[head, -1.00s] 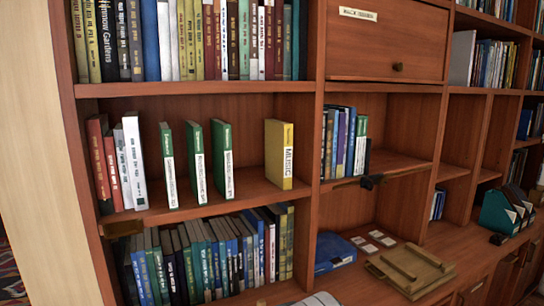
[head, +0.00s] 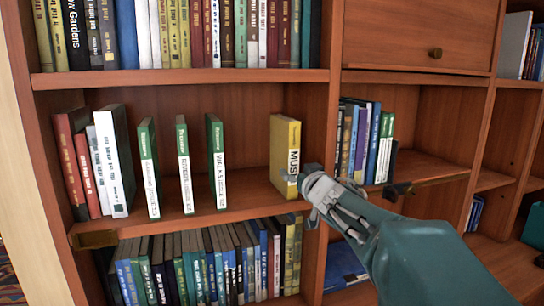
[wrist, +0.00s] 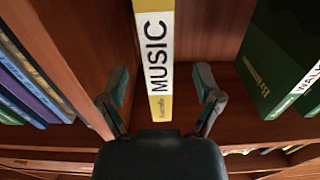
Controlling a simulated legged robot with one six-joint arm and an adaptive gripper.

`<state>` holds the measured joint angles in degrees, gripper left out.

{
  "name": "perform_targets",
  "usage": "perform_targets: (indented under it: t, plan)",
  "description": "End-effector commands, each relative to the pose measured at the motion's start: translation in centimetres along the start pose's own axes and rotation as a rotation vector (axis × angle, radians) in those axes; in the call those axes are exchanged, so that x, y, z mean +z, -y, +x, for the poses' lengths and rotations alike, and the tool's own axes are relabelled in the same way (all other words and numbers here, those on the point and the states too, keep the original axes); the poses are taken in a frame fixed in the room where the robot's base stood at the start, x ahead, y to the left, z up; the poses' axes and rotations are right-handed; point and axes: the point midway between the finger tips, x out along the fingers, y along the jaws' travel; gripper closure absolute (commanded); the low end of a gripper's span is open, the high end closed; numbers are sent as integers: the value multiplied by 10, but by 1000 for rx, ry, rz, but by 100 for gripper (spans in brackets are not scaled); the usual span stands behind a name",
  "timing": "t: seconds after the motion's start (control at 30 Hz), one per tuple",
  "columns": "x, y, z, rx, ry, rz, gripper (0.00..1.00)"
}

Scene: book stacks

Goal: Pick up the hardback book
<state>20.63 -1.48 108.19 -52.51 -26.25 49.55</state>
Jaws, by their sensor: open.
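A yellow hardback book (head: 285,155) with "MUSIC" on its white spine label stands upright on the middle shelf, near the right-hand divider. My gripper (head: 303,183) is in front of its spine, at its lower right in the head view, and hides part of the label. In the wrist view, the yellow book (wrist: 155,60) shows between the two open fingers of my gripper (wrist: 159,85). A gap shows on each side of the spine. I cannot tell whether the fingertips reach past the spine. Nothing is held.
Several green books (head: 216,160) stand apart to the left on the same shelf (head: 250,197). The wooden divider (head: 318,130) is close on the right. Packed book rows fill the shelves above and below. A dark bracket (head: 398,190) juts from the right-hand shelf.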

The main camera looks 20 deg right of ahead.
Motion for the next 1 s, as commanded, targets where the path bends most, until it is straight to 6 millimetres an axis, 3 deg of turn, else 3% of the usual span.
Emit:
perform_targets:
  t: [0.27,0.53,0.83,0.87,1.0]
  plan:
    - [1,3,26,0,1,-2,17]
    - [2,6,64,1,1,-2,17]
    - [2,5,71,2,0,-1,17]
    - [2,5,71,3,0,-1,22]
    - [2,6,71,3,0,-2,84]
